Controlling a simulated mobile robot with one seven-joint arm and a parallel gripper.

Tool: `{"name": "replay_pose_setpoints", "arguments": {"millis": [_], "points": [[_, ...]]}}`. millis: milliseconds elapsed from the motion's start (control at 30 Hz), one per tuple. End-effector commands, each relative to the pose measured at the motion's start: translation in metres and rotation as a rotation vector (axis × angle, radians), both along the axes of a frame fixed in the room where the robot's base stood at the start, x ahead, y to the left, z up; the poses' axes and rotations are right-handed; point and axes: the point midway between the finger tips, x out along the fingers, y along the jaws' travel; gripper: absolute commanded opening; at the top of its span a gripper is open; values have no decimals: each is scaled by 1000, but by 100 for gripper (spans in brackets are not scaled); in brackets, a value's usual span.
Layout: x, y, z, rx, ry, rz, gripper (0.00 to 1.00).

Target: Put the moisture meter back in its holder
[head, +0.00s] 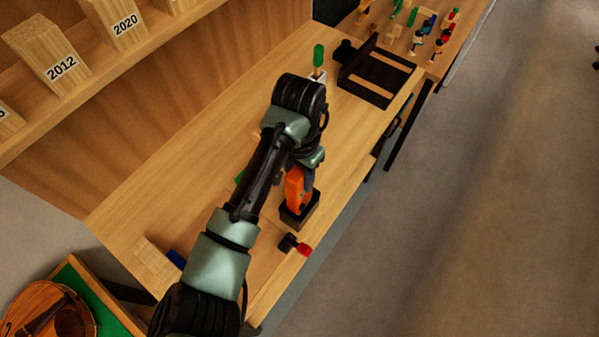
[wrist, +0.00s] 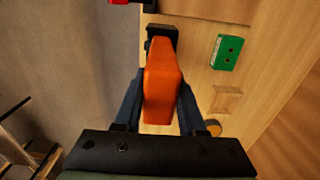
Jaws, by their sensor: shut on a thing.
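The orange moisture meter (head: 294,186) is held upright between the fingers of my gripper (wrist: 160,100). In the wrist view the meter (wrist: 161,85) fills the middle, with a dark finger on each side. The black open-topped holder (head: 301,216) stands near the front edge of the bench. In the head view the meter's lower end is at the holder's mouth; I cannot tell whether it is inside or just above. In the wrist view the holder (wrist: 163,32) shows beyond the meter, mostly hidden by it.
A black and red tool (head: 293,245) lies just in front of the holder at the bench edge. A green box (wrist: 227,52) lies on the bench beside it. A dark rack (head: 375,72) and a green-handled tool (head: 318,57) stand farther back.

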Motion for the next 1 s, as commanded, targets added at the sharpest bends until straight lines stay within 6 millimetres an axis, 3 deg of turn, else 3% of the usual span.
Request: {"name": "replay_pose_setpoints", "arguments": {"millis": [1000], "points": [[0,0,-31,-1,-2,0,0]]}}
